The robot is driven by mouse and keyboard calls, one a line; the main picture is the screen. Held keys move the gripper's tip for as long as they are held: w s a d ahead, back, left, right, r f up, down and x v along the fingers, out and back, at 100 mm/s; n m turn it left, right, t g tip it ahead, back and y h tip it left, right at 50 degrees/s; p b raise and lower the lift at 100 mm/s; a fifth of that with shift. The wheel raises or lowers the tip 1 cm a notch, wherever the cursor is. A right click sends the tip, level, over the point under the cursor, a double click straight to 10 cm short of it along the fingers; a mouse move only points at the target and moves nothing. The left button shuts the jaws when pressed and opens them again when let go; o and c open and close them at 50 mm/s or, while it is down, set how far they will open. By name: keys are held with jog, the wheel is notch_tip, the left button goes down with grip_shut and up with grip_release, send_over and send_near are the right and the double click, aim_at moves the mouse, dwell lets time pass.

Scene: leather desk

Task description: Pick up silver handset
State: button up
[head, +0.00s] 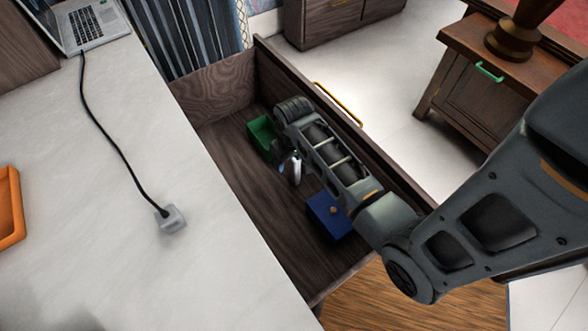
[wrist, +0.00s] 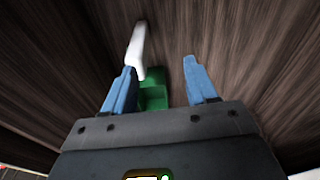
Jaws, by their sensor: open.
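A pale, elongated piece that looks like the silver handset (wrist: 137,44) shows in the wrist view, just beyond the tip of my left finger. It lies toward the left finger's side, not centred between the fingers. My gripper (wrist: 159,66) is open, with its two blue fingers apart and nothing held between them. In the head view my gripper reaches down into the open drawer, and a small silvery piece (head: 297,168) shows beside it. I cannot tell whether the finger touches the handset.
The wooden drawer (head: 235,150) has high walls close around my arm. A green box (head: 262,132) lies inside, also in the wrist view (wrist: 153,93), and a blue box (head: 328,218) lies nearer. The pale desk top (head: 130,215) borders the drawer, with a charger (head: 171,219) on it.

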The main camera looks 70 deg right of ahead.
aim_at(294, 165)
jog(key=shift+m+g+y, duration=0.4)
jog(key=shift+g+y, duration=0.1)
jog(key=shift+g, duration=0.1)
jog(key=d, duration=0.1)
jog(key=d+r, duration=0.2)
jog(key=d, duration=0.1)
jog(key=shift+w+d, duration=0.1)
jog(key=shift+w, duration=0.05)
jog(key=shift+d+f, duration=0.1)
jog(key=f, duration=0.7)
jog(key=shift+d+f, duration=0.2)
jog(key=shift+d, duration=0.2)
grip_shut()
